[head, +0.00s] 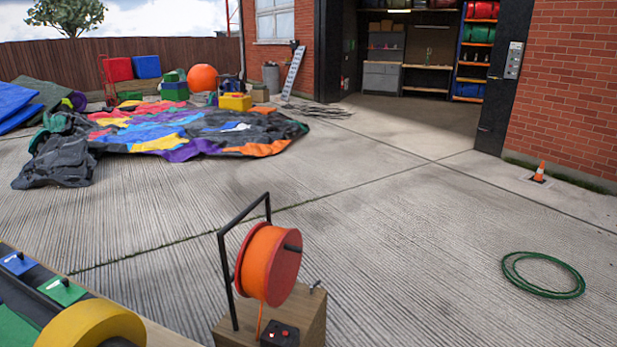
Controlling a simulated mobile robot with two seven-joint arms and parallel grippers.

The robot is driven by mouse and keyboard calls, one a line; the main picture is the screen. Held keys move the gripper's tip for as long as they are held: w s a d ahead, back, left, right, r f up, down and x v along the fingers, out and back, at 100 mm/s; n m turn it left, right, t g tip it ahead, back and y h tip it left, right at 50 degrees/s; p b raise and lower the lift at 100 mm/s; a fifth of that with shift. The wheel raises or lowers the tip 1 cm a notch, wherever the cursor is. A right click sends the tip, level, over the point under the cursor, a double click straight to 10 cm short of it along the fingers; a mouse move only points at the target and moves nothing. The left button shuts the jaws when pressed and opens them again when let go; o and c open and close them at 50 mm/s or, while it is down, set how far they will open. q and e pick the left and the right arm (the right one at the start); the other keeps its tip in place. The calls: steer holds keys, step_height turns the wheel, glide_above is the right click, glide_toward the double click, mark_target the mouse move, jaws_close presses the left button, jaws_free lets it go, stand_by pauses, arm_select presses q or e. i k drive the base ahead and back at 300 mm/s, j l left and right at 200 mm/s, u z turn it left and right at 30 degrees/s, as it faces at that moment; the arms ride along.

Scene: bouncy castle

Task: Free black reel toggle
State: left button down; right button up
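An orange cable reel (258,262) with a red side disc (286,268) stands in a black frame (224,270) on a wooden box (312,322). A short black peg (292,247) sticks out of the red disc. A small black switch box (280,335) with a red spot and a pale spot sits at the foot of the reel, near the bottom edge. A small dark metal piece (314,286) stands on the box's back right corner. I cannot tell which part is the toggle. Neither of my grippers is in view.
A bench (165,336) at lower left carries a blue plate (18,262), a green plate (62,291) and a yellow ring (92,326). A green hose coil (543,292) lies right. A deflated castle (190,132) lies behind. The concrete between is clear.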

mark_target(311, 288)
steer(key=z, duration=0.65)
steer(key=i+z, duration=0.35)
steer(key=i, duration=2.25)
steer(key=i+l, duration=0.1)
steer(key=i, duration=1.7)
steer(key=i+u, duration=0.1)
steer(key=u, duration=0.25)
steer(key=i+u, duration=0.1)
steer(key=u, duration=0.3)
steer(key=i+u, duration=0.1)
steer(key=u, duration=1.55)
